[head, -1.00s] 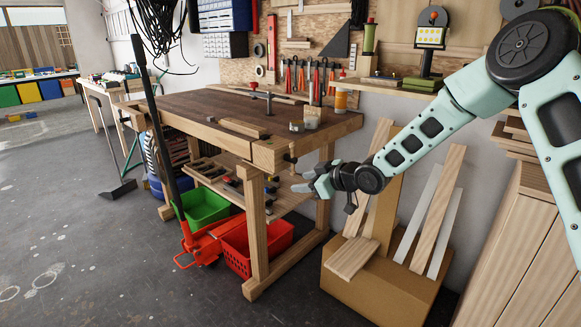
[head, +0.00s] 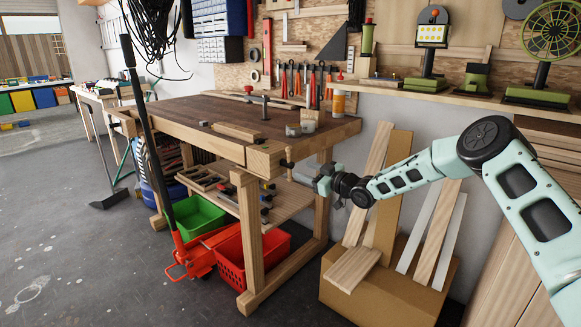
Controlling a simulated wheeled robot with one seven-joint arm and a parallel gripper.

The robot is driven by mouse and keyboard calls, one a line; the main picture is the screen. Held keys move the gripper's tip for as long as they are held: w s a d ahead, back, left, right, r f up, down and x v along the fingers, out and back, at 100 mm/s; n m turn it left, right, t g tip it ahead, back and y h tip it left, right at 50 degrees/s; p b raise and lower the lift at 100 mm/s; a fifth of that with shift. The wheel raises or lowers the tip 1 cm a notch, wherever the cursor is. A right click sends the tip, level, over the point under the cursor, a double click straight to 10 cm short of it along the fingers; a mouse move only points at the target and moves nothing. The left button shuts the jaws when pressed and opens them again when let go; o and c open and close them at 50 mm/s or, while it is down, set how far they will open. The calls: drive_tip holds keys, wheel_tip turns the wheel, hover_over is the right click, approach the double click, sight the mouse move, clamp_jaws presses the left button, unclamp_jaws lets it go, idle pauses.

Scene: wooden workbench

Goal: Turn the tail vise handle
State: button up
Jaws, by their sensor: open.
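The wooden workbench (head: 180,110) stands in the middle of the head view. Its tail vise (head: 265,158) is at the near right corner. The tail vise handle (head: 287,164), a small upright bar with dark ends, sticks out from the vise's right side. My gripper (head: 316,182) is open, just right of the handle and slightly lower in the picture. The fingers point left towards it, and a small gap seems to show between them. I cannot tell the exact depth between the fingertips and the handle.
A cardboard box with upright boards (head: 385,296) stands right of the bench. A red crate (head: 232,262), a green bin (head: 199,217) and an orange pallet jack (head: 196,257) are under and beside the bench.

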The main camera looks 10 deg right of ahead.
sight(292, 166)
drive_tip(key=x, duration=0.7)
drive_tip(key=shift+w+a, duration=0.25)
drive_tip(key=shift+w, duration=0.05)
drive_tip(key=shift+c, duration=0.4)
clamp_jaws()
